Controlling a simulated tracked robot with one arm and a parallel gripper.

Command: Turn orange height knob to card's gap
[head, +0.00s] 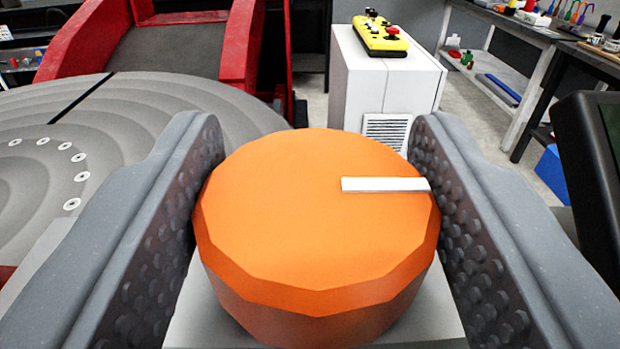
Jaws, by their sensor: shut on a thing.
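The orange height knob (300,225) fills the middle of the head view. It is a faceted round knob with a white pointer bar (385,184) on its top face, pointing right in the picture. My gripper (318,215) is shut on the knob, with one dimpled grey finger against its left side and the other against its right side. The knob sits on a light grey base (190,320), mostly hidden beneath it. No card or gap marking shows in this view.
A large grey round plate (60,165) lies at left, with a red frame (245,45) behind it. A white cabinet (385,85) with a yellow control box (380,38) stands beyond the knob. A dark screen (595,180) is close at right. Workbenches line the back right.

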